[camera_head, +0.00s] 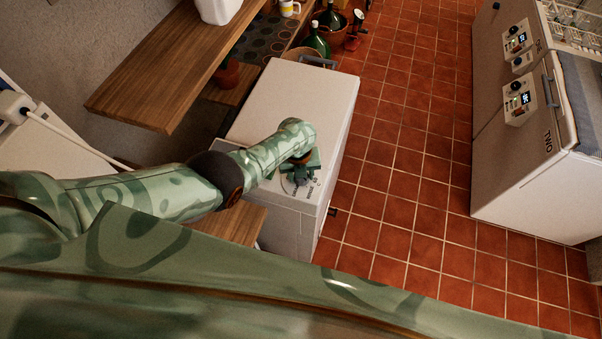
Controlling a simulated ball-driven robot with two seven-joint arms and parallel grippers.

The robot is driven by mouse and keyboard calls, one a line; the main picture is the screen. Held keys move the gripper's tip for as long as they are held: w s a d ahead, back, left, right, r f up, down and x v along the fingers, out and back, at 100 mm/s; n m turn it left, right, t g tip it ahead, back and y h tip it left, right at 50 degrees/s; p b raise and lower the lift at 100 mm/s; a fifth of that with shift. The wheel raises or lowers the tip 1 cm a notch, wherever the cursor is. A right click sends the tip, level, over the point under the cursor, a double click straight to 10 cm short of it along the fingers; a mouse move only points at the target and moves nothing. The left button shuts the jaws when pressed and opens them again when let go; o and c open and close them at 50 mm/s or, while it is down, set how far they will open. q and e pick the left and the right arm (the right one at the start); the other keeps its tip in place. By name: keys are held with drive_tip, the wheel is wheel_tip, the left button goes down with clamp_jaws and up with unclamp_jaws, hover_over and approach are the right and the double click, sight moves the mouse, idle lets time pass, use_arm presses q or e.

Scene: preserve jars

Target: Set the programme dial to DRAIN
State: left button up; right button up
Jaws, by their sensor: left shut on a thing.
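A white machine (295,95) stands in the middle of the camera_head view, with a control face on its near top end. The programme dial (289,187) sits there, with a round scale and small marks around it that are too small to read. My left gripper (300,176) reaches down over the dial and is shut on it. The gripper and wrist hide most of the dial, so its pointer setting cannot be made out. My right gripper is not in view.
A wooden shelf (175,65) juts out on the left above the machine. Green bottles (317,42) stand behind it. Red tiled floor (405,150) between is clear.

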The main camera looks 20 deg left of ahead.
use_arm(q)
drive_tip(key=m+b, duration=0.1)
drive_tip(key=m, duration=0.3)
drive_tip(key=shift+f+m, duration=0.1)
drive_tip(key=shift+m, duration=0.2)
drive_tip(key=m+b, duration=0.1)
drive_tip(key=m, duration=0.2)
drive_tip(key=shift+m, duration=0.3)
drive_tip(key=shift+w+f+m+b, duration=0.1)
drive_tip(key=shift+m+b, duration=0.6)
drive_tip(key=shift+m, duration=0.5)
drive_tip(key=shift+m+g+b, duration=0.3)
drive_tip(key=shift+m+b, duration=0.5)
drive_tip(key=shift+m, duration=0.1)
drive_tip(key=shift+r, duration=0.2)
drive_tip(key=o, duration=1)
drive_tip(key=shift+c, duration=0.2)
